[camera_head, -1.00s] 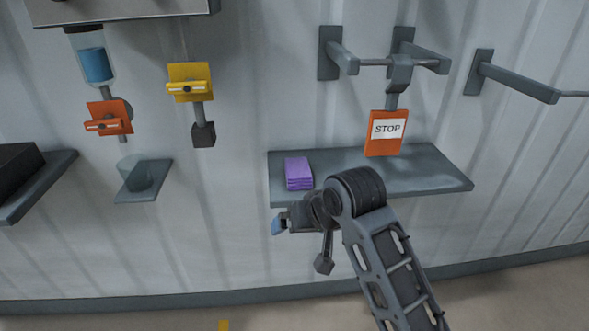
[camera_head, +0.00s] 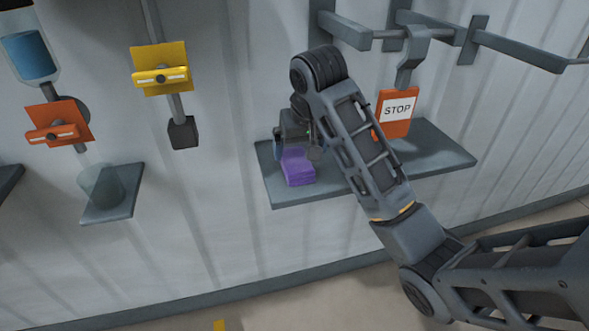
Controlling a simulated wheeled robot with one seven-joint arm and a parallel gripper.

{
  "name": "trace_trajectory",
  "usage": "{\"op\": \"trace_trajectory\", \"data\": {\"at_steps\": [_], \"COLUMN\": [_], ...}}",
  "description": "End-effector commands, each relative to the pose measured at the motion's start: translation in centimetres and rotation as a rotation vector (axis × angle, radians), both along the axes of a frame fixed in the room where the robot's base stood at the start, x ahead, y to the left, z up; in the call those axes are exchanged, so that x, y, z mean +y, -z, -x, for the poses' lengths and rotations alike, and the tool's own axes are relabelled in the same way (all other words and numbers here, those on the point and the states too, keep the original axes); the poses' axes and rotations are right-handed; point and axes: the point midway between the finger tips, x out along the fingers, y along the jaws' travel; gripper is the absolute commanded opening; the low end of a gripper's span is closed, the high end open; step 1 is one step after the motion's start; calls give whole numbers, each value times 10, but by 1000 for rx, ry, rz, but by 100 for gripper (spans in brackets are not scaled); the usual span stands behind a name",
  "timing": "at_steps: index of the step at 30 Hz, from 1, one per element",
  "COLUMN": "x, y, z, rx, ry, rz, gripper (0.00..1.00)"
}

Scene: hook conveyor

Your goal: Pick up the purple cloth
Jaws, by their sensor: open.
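The purple cloth (camera_head: 298,172) is a folded stack lying on the left part of a grey wall shelf (camera_head: 440,155). My gripper (camera_head: 296,152) is over the cloth, pointing down at it, with its body just above and behind the cloth in the picture. It is open. One bluish finger shows at the left of the cloth's top edge, and the other side is partly hidden. I cannot tell whether the fingers touch the cloth.
An orange STOP sign (camera_head: 397,113) hangs from a grey hook above the shelf, close behind my arm. Wall rails (camera_head: 515,50) run at upper right. At left are a yellow plate (camera_head: 160,70), an orange plate (camera_head: 58,125) and a clear cup (camera_head: 103,186) on a small shelf.

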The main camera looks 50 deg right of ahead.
Motion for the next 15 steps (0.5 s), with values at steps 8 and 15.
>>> {"op": "trace_trajectory", "data": {"at_steps": [8, 15], "x": [-2, -6], "y": [33, 49], "z": [-11, -17], "rx": [4, 1], "ry": [1, -1], "rz": [0, 1], "gripper": [99, 99]}}
